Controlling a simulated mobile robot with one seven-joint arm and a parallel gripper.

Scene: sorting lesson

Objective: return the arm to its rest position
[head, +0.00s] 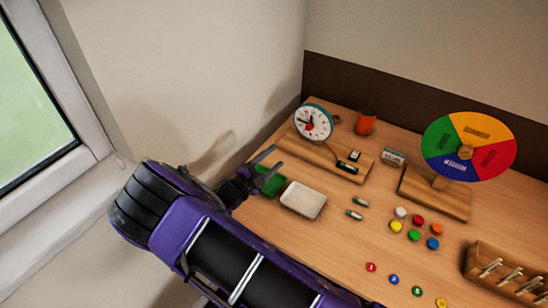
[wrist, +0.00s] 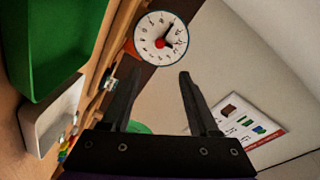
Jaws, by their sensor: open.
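My purple and black arm (head: 235,255) reaches in from the bottom of the head view over the table's left edge. My gripper (head: 274,161) is at the table's left side, by the green tray (head: 270,180) and left of the white tray (head: 303,200). In the wrist view my gripper (wrist: 157,85) is open, with nothing between its two black fingers. The green tray (wrist: 55,45) and the white tray (wrist: 52,118) show at the left of that view. Part of the green tray is hidden in the head view by my gripper.
A clock (head: 313,122) on a wooden base, an orange cup (head: 366,122) and a colour wheel (head: 468,147) stand at the back. Several coloured discs (head: 415,223) lie at the right, near a wooden rack (head: 505,275). A wall and window (head: 35,95) are close on the left.

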